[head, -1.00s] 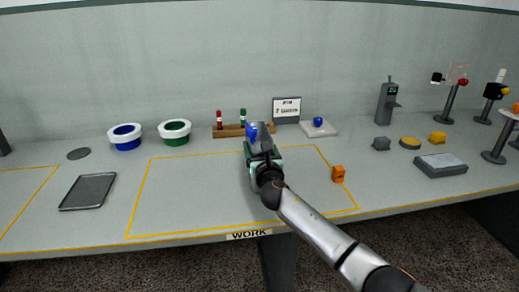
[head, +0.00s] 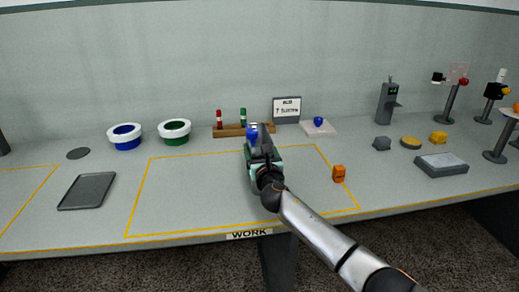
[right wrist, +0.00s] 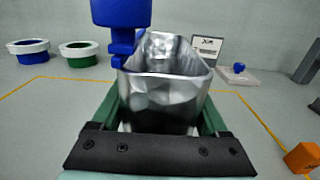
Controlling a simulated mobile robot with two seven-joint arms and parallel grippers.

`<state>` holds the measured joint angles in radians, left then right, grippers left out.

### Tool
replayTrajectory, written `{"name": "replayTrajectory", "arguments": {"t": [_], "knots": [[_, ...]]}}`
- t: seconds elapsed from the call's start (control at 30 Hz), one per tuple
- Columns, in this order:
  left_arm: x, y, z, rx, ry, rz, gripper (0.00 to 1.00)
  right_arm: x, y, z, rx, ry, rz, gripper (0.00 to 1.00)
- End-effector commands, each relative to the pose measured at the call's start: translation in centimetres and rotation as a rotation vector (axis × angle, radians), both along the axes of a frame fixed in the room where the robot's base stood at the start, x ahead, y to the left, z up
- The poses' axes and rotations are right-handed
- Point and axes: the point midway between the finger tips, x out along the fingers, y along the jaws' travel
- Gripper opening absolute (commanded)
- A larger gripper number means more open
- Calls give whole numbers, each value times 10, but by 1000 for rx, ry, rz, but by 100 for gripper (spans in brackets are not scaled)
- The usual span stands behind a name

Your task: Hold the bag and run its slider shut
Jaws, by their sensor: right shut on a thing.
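A shiny silver-grey bag (right wrist: 160,100) stands upright in the right wrist view, its mouth open at the top. A blue block (right wrist: 121,30), which looks like the slider, sits at the left end of its rim; it also shows in the head view (head: 252,135). My right gripper (head: 262,153) is over the work area, with its dark bar and green fingers on both sides of the bag. It is shut on the bag. In the head view the gripper hides most of the bag. My left gripper is not in view.
An orange block (head: 338,173) lies to the right of my gripper. A wooden rack (head: 228,132), a small sign (head: 287,108) and a pale pad (head: 330,132) stand behind. The marked area's left side is clear.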

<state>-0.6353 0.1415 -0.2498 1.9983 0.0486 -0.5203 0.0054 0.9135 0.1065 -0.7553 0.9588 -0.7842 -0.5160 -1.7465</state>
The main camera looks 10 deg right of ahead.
Motion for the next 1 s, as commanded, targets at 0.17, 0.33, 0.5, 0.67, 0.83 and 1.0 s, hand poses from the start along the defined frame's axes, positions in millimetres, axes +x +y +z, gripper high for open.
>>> {"name": "replayTrajectory", "arguments": {"t": [0.17, 0.33, 0.5, 0.67, 0.83, 1.0], "knots": [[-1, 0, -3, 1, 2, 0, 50, 0, 0, -3, 0, -1, 1, 4], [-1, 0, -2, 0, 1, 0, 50, 0, 1, -2, 0, -1, 1, 4], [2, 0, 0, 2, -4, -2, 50, 0, 0, -3, 0, 1, 1, 82], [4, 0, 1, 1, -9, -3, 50, 0, 0, -3, 1, 1, 1, 100], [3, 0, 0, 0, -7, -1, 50, 0, 0, -3, 1, 0, 1, 100], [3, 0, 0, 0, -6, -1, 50, -2, 0, -3, 1, 0, 1, 100]]}}
